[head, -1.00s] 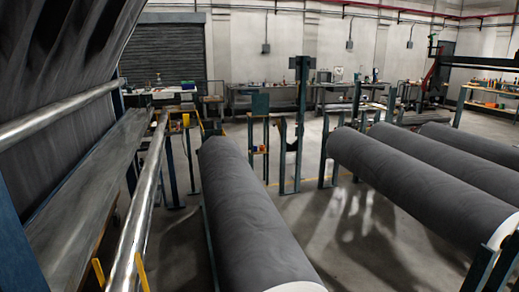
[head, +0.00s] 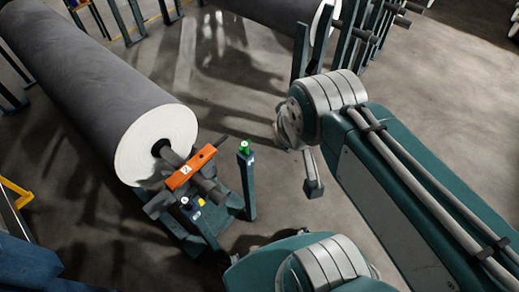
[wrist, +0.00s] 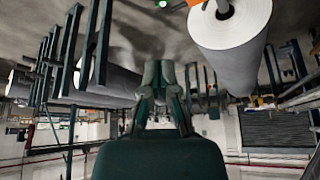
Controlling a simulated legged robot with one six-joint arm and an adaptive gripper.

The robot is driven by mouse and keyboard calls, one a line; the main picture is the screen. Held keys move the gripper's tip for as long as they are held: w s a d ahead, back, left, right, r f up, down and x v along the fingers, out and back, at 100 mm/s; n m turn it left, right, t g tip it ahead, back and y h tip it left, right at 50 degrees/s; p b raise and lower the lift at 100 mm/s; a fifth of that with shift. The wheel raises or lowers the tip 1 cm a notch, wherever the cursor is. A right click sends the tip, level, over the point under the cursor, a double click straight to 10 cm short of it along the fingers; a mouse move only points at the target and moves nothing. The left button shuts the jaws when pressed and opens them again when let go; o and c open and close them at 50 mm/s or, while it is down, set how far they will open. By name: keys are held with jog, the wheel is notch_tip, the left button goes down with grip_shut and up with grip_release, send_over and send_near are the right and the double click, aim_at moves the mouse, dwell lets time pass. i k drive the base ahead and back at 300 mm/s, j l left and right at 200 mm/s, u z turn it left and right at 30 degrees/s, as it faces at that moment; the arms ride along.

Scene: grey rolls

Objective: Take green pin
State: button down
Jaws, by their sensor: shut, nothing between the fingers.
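The green pin (head: 245,147) stands on top of a dark teal post (head: 248,185) beside the end of a large grey roll in the head view. It also shows as a bright green spot (wrist: 162,3) at the top edge of the wrist view, which is upside down. My gripper (wrist: 158,72) is shut and empty in the wrist view, its fingers together. In the head view the end of my arm hangs to the right of the pin, apart from it.
The grey roll (head: 90,75) with a white end rests on a teal stand, its shaft under an orange bar (head: 190,167). Another roll (head: 270,12) lies at the back beside teal uprights (head: 305,45). Open concrete floor (head: 440,85) lies at the right.

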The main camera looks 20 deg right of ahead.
aim_at(244, 146)
jog(key=i+l+u, duration=0.25)
jog(key=l, duration=0.15)
jog(key=l+u, duration=0.3)
jog(key=i+l+u, duration=0.25)
jog(key=l, duration=0.3)
jog(key=l+u, duration=0.25)
jog(key=l, duration=0.15)
